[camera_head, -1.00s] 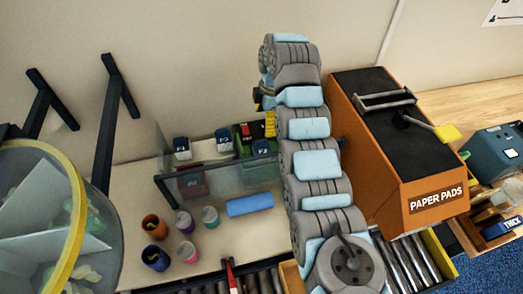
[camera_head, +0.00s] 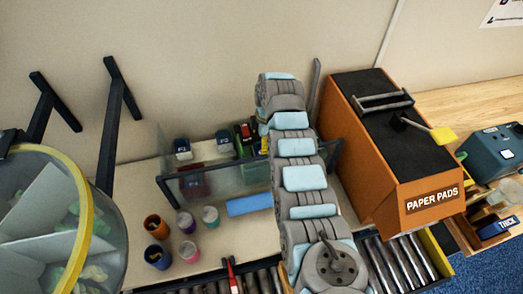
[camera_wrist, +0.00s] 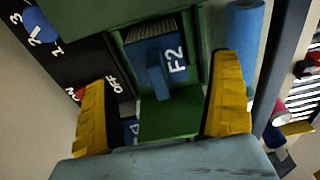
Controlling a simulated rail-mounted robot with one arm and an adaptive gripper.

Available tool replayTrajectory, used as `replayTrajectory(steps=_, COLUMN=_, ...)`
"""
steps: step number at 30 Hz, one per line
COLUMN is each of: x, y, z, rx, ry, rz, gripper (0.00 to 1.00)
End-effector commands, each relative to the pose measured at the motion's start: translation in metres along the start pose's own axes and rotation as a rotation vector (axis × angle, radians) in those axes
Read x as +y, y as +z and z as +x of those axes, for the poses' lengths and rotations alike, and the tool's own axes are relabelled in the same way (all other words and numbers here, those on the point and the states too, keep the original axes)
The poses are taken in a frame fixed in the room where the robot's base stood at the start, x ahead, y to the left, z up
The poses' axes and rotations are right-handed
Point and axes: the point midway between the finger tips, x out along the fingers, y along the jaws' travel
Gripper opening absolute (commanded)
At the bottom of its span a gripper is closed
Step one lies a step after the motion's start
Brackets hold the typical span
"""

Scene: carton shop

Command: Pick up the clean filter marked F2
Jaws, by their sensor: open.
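In the wrist view a blue block marked F2 (camera_wrist: 160,65) with a raised middle and dark ribbed upper end sits in a green housing (camera_wrist: 170,118). My gripper (camera_wrist: 165,80) is open, its yellow fingers on either side of this block, with nothing held; the depth gap is unclear. In the head view my arm mostly hides the gripper and the green housing (camera_head: 241,150). Two dark blocks with white labels stand to the left, the left block (camera_head: 183,149) and the right block (camera_head: 224,140); their marks are hard to read. I cannot tell which filter is clean.
A clear panel's dark frame (camera_head: 210,168) stands in front of the blocks. A blue roll (camera_head: 250,204) and several cups (camera_head: 187,222) lie nearer. A dark switch panel (camera_wrist: 75,60) adjoins the housing. The orange PAPER PADS machine (camera_head: 400,170) stands right of my arm.

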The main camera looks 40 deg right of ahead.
Motion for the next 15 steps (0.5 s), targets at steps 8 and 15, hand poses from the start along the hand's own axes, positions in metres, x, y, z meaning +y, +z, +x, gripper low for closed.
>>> replayTrajectory(steps=8, x=0.002, y=0.001, z=0.017, rx=-0.001, ry=0.002, rz=0.000, gripper=0.92)
replayTrajectory(steps=15, x=0.001, y=0.001, z=0.032, rx=-0.001, ry=0.001, rz=0.001, gripper=0.92)
